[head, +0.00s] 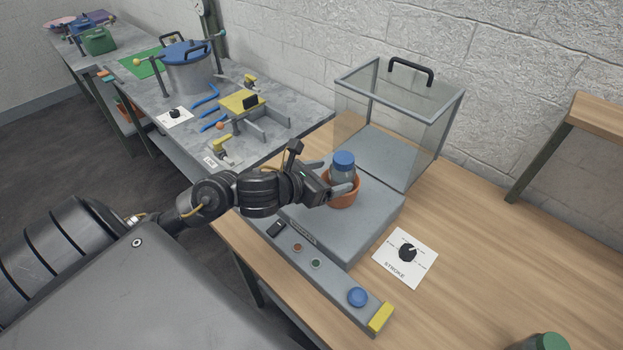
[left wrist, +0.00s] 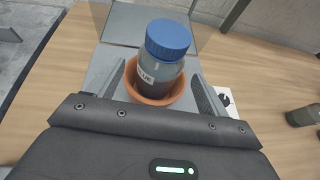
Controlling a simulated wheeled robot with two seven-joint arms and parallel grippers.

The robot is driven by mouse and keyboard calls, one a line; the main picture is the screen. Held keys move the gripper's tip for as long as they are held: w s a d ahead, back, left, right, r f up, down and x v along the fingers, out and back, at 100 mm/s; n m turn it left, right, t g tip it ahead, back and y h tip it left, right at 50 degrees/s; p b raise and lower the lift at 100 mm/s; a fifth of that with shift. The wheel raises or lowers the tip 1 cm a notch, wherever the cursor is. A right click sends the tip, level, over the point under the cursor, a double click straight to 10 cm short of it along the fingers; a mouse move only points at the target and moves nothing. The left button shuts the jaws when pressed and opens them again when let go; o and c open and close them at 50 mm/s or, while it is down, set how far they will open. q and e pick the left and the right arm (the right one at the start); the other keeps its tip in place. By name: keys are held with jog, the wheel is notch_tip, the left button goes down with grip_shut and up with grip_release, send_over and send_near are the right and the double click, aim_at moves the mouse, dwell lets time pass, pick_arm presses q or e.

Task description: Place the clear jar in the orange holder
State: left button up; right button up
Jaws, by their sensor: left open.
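The clear jar (head: 342,169) has a blue lid and stands upright in the round orange holder (head: 343,200) on a grey platform. In the left wrist view the jar (left wrist: 158,72) shows a white label, and the holder's rim (left wrist: 150,101) surrounds its lower part. My left gripper (head: 338,190) is open, its fingers on either side of the jar and holder; the gripper also shows in the left wrist view (left wrist: 165,88). I cannot tell whether the fingers touch the holder. The jar's base is hidden inside the holder. My right gripper is not in view.
A glass case (head: 400,118) with a black handle stands behind the platform (head: 372,225). A button panel (head: 310,258) runs along the front, with a stroke dial card (head: 405,258) to the right.

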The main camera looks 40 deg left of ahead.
pick_arm(q)
jog(key=p+v, duration=0.5)
jog(key=v, duration=0.2)
jog(key=shift+p, duration=0.3)
jog(key=shift+s, duration=0.15)
